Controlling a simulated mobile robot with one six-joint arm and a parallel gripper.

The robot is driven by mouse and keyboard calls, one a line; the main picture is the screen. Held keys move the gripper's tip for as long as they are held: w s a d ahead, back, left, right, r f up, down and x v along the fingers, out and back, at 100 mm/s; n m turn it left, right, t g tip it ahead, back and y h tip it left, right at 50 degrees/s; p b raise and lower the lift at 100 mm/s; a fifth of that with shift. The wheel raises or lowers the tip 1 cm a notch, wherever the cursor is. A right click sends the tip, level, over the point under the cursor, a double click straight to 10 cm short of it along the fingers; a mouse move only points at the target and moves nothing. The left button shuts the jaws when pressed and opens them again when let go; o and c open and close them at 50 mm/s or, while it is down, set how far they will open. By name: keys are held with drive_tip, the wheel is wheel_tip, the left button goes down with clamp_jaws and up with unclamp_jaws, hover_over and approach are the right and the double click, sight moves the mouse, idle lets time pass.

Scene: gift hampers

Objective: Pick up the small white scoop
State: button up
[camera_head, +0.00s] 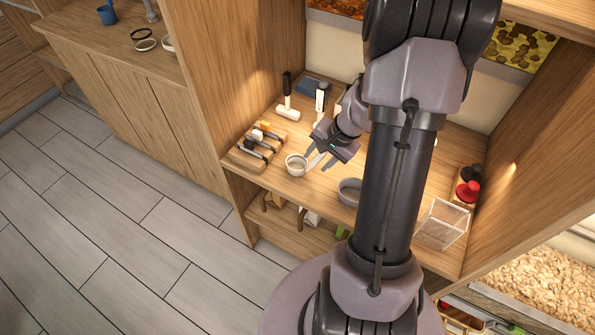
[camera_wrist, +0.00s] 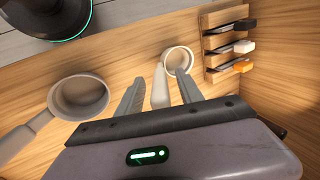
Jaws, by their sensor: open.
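The small white scoop (camera_head: 297,165) lies on the wooden shelf near its front edge. In the wrist view its round cup (camera_wrist: 179,60) is beyond the fingertips, and its handle points back toward my gripper. My gripper (camera_head: 324,157) is open and empty, low over the shelf to the right of the cup. In the wrist view my gripper (camera_wrist: 161,88) has one finger on each side of the scoop's handle, with gaps showing. I cannot tell how far the fingers are above the shelf.
A larger grey scoop (camera_wrist: 80,97) lies left of my gripper in the wrist view. A wooden rack (camera_wrist: 224,40) with several handled tools stands close to the white scoop. A white-headed mallet (camera_head: 288,111) stands behind. A clear box (camera_head: 441,224) is at the right.

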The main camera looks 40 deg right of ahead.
drive_tip(key=shift+w+f, duration=0.25)
drive_tip(key=shift+f, duration=0.35)
drive_tip(key=shift+a+r, duration=0.1)
clamp_jaws()
drive_tip(key=shift+r, duration=0.15)
